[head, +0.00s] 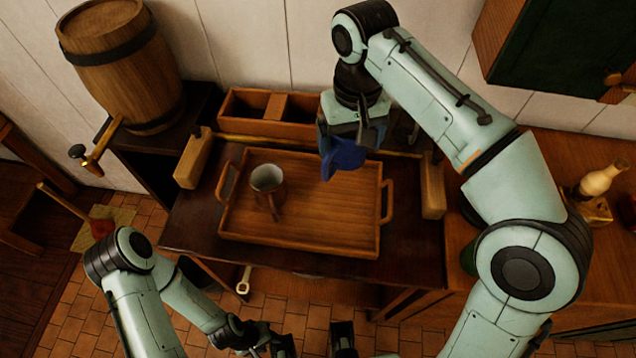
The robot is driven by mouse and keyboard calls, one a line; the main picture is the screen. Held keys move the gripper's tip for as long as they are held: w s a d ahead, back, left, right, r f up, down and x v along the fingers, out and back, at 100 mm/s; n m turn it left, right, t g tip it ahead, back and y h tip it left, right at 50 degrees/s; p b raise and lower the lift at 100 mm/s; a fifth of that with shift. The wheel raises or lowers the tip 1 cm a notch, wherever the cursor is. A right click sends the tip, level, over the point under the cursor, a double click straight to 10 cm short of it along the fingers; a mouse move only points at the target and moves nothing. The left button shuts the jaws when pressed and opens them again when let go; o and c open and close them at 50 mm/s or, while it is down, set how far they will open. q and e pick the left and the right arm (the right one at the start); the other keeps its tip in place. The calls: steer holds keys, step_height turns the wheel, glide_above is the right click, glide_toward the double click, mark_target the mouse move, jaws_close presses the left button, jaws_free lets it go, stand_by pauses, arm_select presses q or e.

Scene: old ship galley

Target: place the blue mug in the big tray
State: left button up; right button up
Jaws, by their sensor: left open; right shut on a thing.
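The blue mug (345,160) is held by my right gripper (352,132), which is shut on it. The mug is tilted and appears over the back right part of the big tray (330,215); its height above the tray is hard to judge. The gripper fingers hide part of the mug. The big tray is wooden with a handle at each end and lies on a dark table. My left gripper (312,345) is open and empty at the bottom edge, in front of the table, partly cut off by the frame.
A grey-brown mug (268,182) stands in the left part of the tray. A wooden divided box (240,112) is behind the tray. Wooden blocks (193,158) (432,188) stand at both sides. A barrel (122,62) is at the back left. The tray's middle and right are clear.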

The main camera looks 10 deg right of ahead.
arm_select(q)
steer(key=shift+s+f+b, duration=0.25)
steer(key=shift+f+b, duration=0.5)
steer(key=shift+f, duration=0.05)
steer(key=shift+s+f+b, duration=0.3)
steer(key=shift+f+b, duration=0.45)
steer(key=shift+f, duration=0.05)
steer(key=shift+s+f+b, duration=0.25)
steer(key=shift+f+b, duration=0.5)
steer(key=shift+f, duration=0.05)
arm_select(e)
steer(key=shift+s+f, duration=0.15)
steer(key=shift+f, duration=4.6)
steer(key=shift+s+f, duration=0.1)
steer(key=shift+f, duration=4.6)
steer(key=shift+f, duration=0.15)
steer(key=o, duration=0.9)
steer(key=shift+o, duration=0.2)
arm_select(q)
steer(key=r+p, duration=0.2)
steer(key=shift+w+r+p, duration=0.25)
steer(key=shift+p, duration=0.1)
arm_select(e)
step_height(320, 180, up, 12)
steer(key=shift+r, duration=0.2)
